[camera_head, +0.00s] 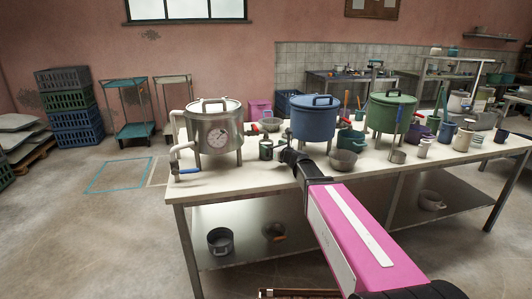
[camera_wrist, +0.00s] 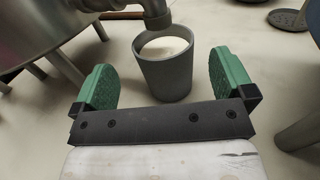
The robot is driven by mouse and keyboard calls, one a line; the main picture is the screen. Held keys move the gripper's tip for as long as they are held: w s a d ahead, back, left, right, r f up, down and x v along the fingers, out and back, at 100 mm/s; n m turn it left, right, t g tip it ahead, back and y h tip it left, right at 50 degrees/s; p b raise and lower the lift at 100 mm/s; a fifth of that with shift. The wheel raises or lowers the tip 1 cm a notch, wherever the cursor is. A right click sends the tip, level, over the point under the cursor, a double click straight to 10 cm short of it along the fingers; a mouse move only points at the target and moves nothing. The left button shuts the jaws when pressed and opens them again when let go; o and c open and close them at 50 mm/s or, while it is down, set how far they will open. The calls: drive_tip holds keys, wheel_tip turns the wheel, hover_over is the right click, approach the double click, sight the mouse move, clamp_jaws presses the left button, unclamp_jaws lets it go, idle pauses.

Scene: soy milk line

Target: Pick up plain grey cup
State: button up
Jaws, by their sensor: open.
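The plain grey cup (camera_wrist: 165,75) stands upright on the pale tabletop in the wrist view, with white liquid inside. A grey tap spout (camera_wrist: 155,14) hangs directly over its rim. My gripper (camera_wrist: 166,78) is open, with one green finger pad on either side of the cup and visible gaps at both sides. The cup's lower front comes close to the dark gripper bar. In the head view my gripper (camera_head: 274,150) is low over the table, right of the steel pot (camera_head: 214,127); I cannot clearly make out the cup there.
The steel pot's wall (camera_wrist: 45,22) and legs stand close on the left in the wrist view. A blue pot (camera_head: 314,118), a grey bowl (camera_head: 343,160) and a green pot (camera_head: 390,112) stand to the right on the table (camera_head: 240,181). A dark round disc (camera_wrist: 288,19) lies behind.

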sight(262, 142)
drive_tip(key=x, duration=0.6)
drive_tip(key=shift+d+f, duration=0.2)
drive_tip(key=shift+f, duration=0.1)
drive_tip(key=c, duration=1.1)
